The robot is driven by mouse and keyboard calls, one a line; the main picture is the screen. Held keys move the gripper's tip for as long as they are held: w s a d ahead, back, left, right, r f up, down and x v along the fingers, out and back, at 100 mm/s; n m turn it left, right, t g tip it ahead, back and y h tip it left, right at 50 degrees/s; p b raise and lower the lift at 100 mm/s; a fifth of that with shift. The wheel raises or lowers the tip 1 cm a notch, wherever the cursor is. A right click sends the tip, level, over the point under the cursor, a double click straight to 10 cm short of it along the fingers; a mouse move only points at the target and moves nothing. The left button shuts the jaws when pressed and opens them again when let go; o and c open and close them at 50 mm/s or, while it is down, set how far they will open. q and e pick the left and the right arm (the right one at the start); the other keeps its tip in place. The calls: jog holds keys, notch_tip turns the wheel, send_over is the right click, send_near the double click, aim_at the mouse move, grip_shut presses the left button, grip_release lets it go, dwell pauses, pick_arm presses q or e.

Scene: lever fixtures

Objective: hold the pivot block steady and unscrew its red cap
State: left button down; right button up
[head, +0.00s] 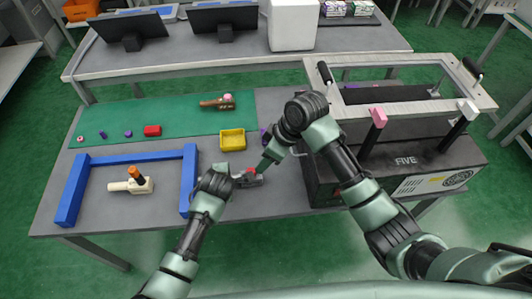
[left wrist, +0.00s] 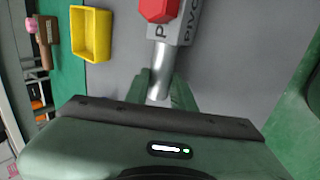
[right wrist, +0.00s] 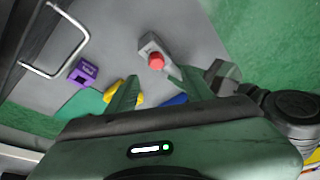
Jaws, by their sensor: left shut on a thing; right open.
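The grey pivot block (left wrist: 184,32) sits on the grey table with its lettering partly visible in the left wrist view. Its red cap (left wrist: 158,9) is on top, cut by that view's upper edge. My left gripper (left wrist: 164,92) is shut on the block's silver rod (left wrist: 161,66). In the right wrist view the block (right wrist: 147,45) and the red cap (right wrist: 156,62) lie beyond my right gripper (right wrist: 160,90). My right gripper is open and empty, its fingers apart from the cap. In the head view the red cap (head: 250,170) shows between both grippers.
A yellow tray (head: 232,139) and a purple block (right wrist: 83,71) stand near the block. A dark lever machine (head: 420,168) blocks the right side. The green mat (head: 180,118) lies behind.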

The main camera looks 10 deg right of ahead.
aim_at(252, 169)
jog(key=x, duration=0.7)
jog(key=w+x, duration=0.1)
jog(key=x, duration=0.3)
jog(key=shift+w+a+f, duration=0.1)
jog(key=shift+a+f, duration=0.05)
jog(key=shift+a, duration=0.05)
jog(key=shift+c, duration=0.2)
grip_shut()
jog(key=n, duration=0.3)
jog(key=shift+w+d+g, duration=0.15)
jog(key=shift+w+g, duration=0.05)
jog(key=shift+g, duration=0.2)
jog(key=n, duration=0.2)
jog(key=n+g, duration=0.1)
jog(key=n, duration=0.1)
jog(key=shift+w+g, duration=0.15)
jog(key=shift+g, duration=0.15)
jog(key=n, duration=0.2)
jog(key=n+g, duration=0.1)
jog(key=n, duration=0.1)
jog(key=shift+w+n+g, duration=0.1)
jog(key=shift+n+g, duration=0.2)
jog(key=shift+n+g+h, duration=0.4)
jog(key=shift+n+g, duration=0.1)
jog(key=shift+n, duration=1)
